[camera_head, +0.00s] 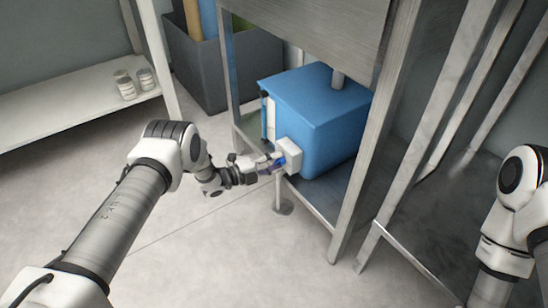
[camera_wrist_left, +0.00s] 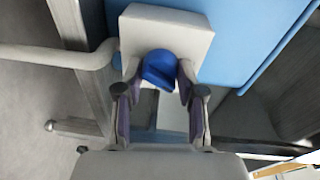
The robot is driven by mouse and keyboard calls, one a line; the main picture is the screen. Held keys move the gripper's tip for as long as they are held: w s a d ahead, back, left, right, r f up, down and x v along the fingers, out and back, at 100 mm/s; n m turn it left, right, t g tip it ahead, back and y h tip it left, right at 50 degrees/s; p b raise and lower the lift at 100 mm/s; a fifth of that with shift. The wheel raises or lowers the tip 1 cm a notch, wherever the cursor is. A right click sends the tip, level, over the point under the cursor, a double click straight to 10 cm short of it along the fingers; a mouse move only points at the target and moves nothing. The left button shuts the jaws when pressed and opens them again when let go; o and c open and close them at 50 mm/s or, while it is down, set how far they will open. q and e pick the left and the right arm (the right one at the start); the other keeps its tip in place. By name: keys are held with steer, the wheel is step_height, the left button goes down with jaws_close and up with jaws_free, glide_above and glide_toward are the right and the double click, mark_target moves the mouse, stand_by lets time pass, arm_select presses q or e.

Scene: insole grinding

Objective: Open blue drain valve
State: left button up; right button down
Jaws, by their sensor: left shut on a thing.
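The blue drain valve (camera_wrist_left: 160,70) shows as a blue handle on a light grey block in the left wrist view. In the head view the blue handle (camera_head: 281,161) is a small spot at the front of that grey block (camera_head: 291,153), which sits on the side of a blue tank (camera_head: 318,108). My left gripper (camera_head: 270,163) reaches the handle from the left. In the left wrist view its two fingers (camera_wrist_left: 160,85) are shut on the handle, one on each side. The right gripper is out of view; only part of my right arm shows.
The tank stands on the low shelf of a metal frame (camera_head: 340,205), under a steel sink or bench (camera_head: 320,30). A light pipe (camera_wrist_left: 60,55) runs beside the grey block. A dark bin (camera_head: 190,70) and a white shelf with two jars (camera_head: 126,86) stand behind. Open floor lies left.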

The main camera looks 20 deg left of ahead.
arm_select(q)
steer(key=m+p, duration=0.2)
steer(key=m, duration=0.1)
steer(key=shift+r+m+p, duration=0.3)
steer(key=shift+p, duration=0.05)
steer(key=m+y+p, duration=0.1)
steer(key=m+p, duration=0.1)
steer(key=m, duration=0.1)
steer(key=shift+d+p, duration=0.1)
steer(key=shift+p, duration=0.2)
steer(key=m+p, duration=0.2)
steer(key=m, duration=0.1)
steer(key=shift+y, duration=0.3)
steer(key=shift+f+m+p, duration=0.15)
steer(key=shift+m+p, duration=0.25)
steer(key=shift+m, duration=0.4)
steer(key=o, duration=1.1)
steer(key=shift+d, duration=0.1)
steer(key=shift+s, duration=0.1)
